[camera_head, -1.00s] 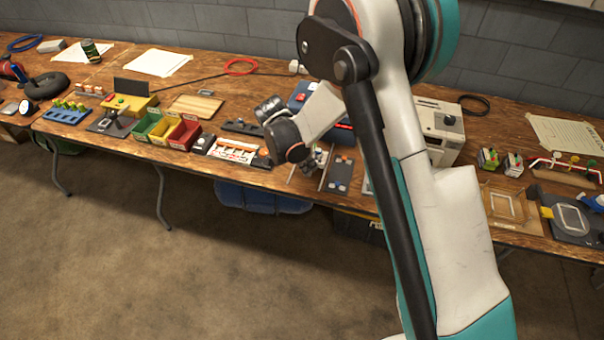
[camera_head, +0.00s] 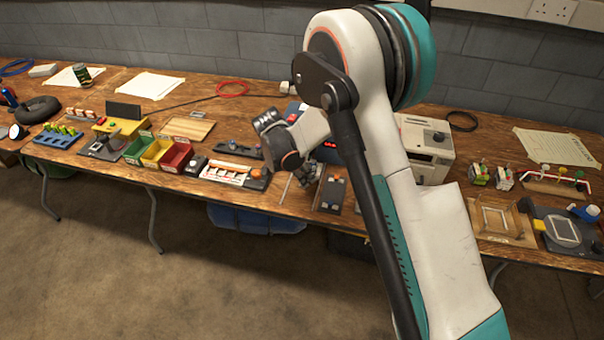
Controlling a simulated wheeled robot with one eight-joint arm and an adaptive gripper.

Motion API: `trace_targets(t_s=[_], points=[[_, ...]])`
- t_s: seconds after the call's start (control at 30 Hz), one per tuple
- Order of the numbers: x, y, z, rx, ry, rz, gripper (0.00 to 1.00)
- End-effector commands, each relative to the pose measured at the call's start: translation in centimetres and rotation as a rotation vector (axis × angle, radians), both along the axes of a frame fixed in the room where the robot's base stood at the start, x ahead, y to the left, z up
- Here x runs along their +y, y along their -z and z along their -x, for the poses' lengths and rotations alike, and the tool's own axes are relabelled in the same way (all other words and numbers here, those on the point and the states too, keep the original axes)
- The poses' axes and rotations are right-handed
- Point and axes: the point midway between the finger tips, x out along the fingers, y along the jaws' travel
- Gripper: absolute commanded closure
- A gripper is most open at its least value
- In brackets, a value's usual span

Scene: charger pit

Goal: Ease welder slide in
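My gripper (camera_head: 309,174) hangs low over the front part of the bench, right of the white-and-orange rack (camera_head: 225,171) and close to the left end of a small dark panel (camera_head: 332,194). My arm covers part of this area, and the fingers are too small and dark to tell whether they are open or hold anything. A blue unit with a red display (camera_head: 329,144) stands behind my wrist, mostly hidden. A beige machine with a dark knob (camera_head: 428,145) stands right of my arm. I cannot tell which of these is the welder, and no slide can be clearly made out.
Green, yellow and red bins (camera_head: 157,150) stand left of the rack. A wooden board (camera_head: 187,129) lies behind them. A wooden frame (camera_head: 495,222) and a dark plate fixture (camera_head: 566,231) are at the right. The floor in front is clear.

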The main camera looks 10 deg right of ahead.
Motion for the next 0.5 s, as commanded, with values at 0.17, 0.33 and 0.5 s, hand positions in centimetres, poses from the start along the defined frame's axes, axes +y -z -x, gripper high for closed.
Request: trace_targets(t_s=[0.17,0.33,0.5], points=[[0.1,-0.2,0.1,0.001,0.0,-0.001,0.61],[0.5,-1.2,0.3,0.002,-0.001,0.0,0.61],[1.1,-2.9,0.6,0.002,-0.001,0.0,0.61]])
